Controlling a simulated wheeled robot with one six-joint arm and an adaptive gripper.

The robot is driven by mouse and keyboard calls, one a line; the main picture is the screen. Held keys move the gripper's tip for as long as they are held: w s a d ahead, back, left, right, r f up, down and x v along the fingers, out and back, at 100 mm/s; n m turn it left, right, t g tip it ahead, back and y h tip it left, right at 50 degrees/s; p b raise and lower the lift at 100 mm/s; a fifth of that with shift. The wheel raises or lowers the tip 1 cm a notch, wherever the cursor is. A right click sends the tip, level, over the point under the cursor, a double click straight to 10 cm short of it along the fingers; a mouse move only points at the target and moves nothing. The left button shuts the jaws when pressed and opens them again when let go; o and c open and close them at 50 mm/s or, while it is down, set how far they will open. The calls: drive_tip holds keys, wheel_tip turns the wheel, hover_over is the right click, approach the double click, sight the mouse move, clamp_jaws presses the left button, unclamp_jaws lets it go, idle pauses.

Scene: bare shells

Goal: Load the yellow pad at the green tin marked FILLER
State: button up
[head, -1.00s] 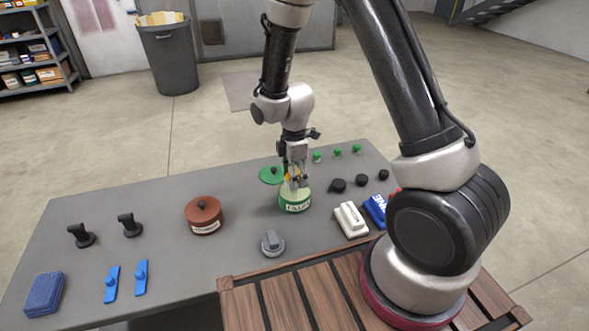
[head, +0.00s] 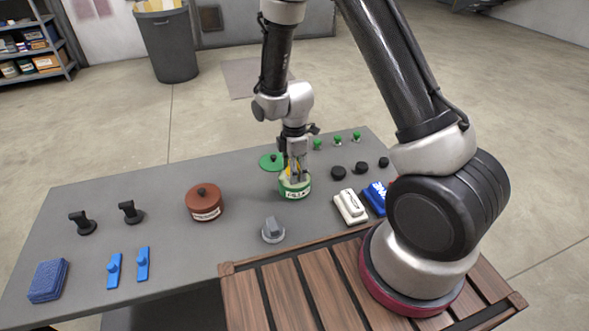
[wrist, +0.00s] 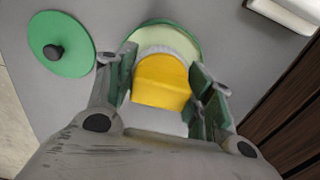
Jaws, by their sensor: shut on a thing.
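The green tin (head: 296,193) stands on the grey table, with a pale label whose letters are too small to read for certain. Its inside or top face is pale green, and its green rim (wrist: 196,36) shows in the wrist view. My gripper (head: 291,176) points down over the tin. It is shut on the yellow pad (wrist: 161,82), which has a pale grey band along its far edge. The pad is at or just above the tin's top; contact is partly hidden by my fingers. A green lid (wrist: 62,44) with a black knob lies beside the tin.
A lidded red-brown tin (head: 205,202) stands left of the green tin. A grey knob (head: 272,230), white block (head: 350,207) and blue block (head: 375,198) are nearer. Black pucks (head: 361,167) and green pegs (head: 338,141) sit right. A blue sponge (head: 48,281) lies far left.

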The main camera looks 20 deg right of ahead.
drive_tip(key=shift+f, duration=0.55)
idle(1.3)
drive_tip(key=shift+r, duration=3.55)
